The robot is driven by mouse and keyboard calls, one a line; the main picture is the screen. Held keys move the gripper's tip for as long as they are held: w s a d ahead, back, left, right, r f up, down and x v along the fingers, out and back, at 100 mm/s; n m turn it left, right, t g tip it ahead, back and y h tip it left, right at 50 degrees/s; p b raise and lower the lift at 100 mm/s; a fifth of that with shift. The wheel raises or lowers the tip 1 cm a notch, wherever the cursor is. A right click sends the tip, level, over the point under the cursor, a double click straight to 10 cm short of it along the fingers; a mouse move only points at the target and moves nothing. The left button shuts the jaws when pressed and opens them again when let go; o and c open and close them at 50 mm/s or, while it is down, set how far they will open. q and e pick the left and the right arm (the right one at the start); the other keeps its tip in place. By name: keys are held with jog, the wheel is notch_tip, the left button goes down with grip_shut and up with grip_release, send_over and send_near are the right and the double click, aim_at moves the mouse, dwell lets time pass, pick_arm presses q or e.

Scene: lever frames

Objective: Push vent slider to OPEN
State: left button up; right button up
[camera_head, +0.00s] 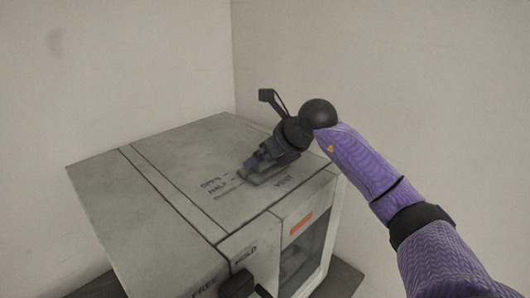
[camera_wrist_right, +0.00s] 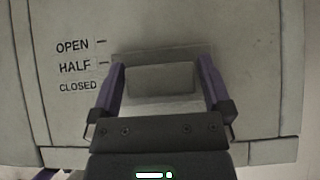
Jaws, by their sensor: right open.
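The vent slider (camera_wrist_right: 160,80) is a grey block in a shallow recess (camera_wrist_right: 160,54) on top of a grey metal box (camera_head: 130,190). Its body lies level with the HALF and CLOSED marks in the right wrist view, below the OPEN mark (camera_wrist_right: 73,46). My right gripper (camera_wrist_right: 161,68) has its purple fingers apart, one on each side of the slider; I cannot tell whether they touch it. In the head view the right gripper (camera_head: 250,166) is over the labelled vent area and hides most of the slider. My left gripper is not in view.
The box front has a window (camera_head: 300,258), an orange label (camera_head: 300,223) and a black handle (camera_head: 238,284) near the words FREE and HOLD. The left part of the box top is clear. Plain walls (camera_head: 380,70) stand behind and at the right.

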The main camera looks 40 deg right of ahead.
jog(key=shift+c, duration=0.3)
grip_shut()
jog(key=shift+w+a+r+p, duration=0.1)
jog(key=shift+w+r+p, duration=0.1)
jog(key=shift+w+p, duration=0.4)
jog(key=shift+w+r+p, duration=0.2)
jog(key=shift+w+p, duration=0.25)
jog(key=shift+p, duration=0.2)
jog(key=w, duration=0.2)
jog(key=w+p, duration=0.1)
jog(key=shift+a+f, duration=0.1)
jog(key=shift+f, duration=0.15)
